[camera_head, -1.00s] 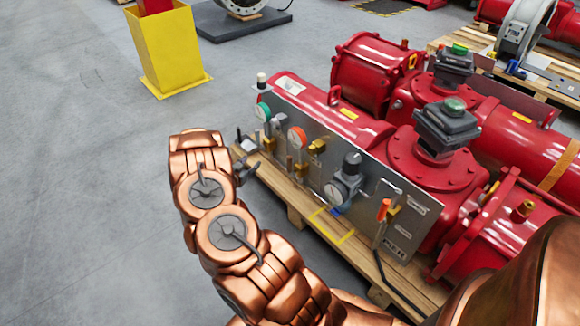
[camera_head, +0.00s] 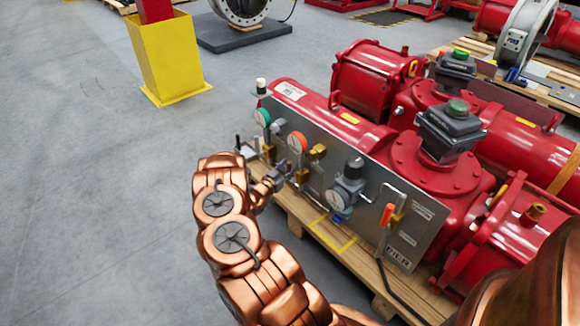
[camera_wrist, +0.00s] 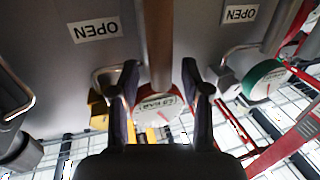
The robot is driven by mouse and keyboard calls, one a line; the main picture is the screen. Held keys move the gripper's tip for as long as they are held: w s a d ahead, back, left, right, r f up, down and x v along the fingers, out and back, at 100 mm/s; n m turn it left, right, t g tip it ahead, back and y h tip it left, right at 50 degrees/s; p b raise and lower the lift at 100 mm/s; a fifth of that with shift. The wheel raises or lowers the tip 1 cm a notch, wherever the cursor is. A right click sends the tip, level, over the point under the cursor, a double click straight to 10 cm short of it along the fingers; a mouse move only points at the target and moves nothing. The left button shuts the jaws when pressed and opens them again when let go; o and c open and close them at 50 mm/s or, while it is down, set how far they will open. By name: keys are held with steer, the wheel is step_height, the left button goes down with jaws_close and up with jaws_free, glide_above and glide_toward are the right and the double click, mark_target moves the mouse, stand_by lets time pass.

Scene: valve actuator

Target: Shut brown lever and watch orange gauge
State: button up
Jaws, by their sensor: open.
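My gripper (camera_head: 276,180) is at the left part of the grey panel (camera_head: 315,180), below the orange gauge (camera_head: 297,142). In the wrist view my gripper (camera_wrist: 160,72) is open, with one dark finger on each side of the brown lever (camera_wrist: 158,40). The lever runs from the top edge down between the fingertips; I cannot tell whether either finger touches it. The orange gauge also shows in the wrist view (camera_wrist: 158,106), beyond the fingers, with a white face that is too small to read. In the head view I cannot make out the brown lever near my gripper.
The green gauge (camera_head: 262,117) is left of the orange one. A dark regulator with a gauge (camera_head: 347,185) and an orange handle (camera_head: 387,214) are farther right on the panel. Red actuator bodies (camera_head: 370,85) stand behind it on a wooden pallet (camera_head: 318,235).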

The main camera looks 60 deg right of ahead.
steer(key=shift+d, duration=0.5)
jaws_close()
stand_by(0.3)
steer(key=shift+d, duration=0.2)
steer(key=shift+s+a, duration=0.1)
steer(key=shift+a, duration=0.05)
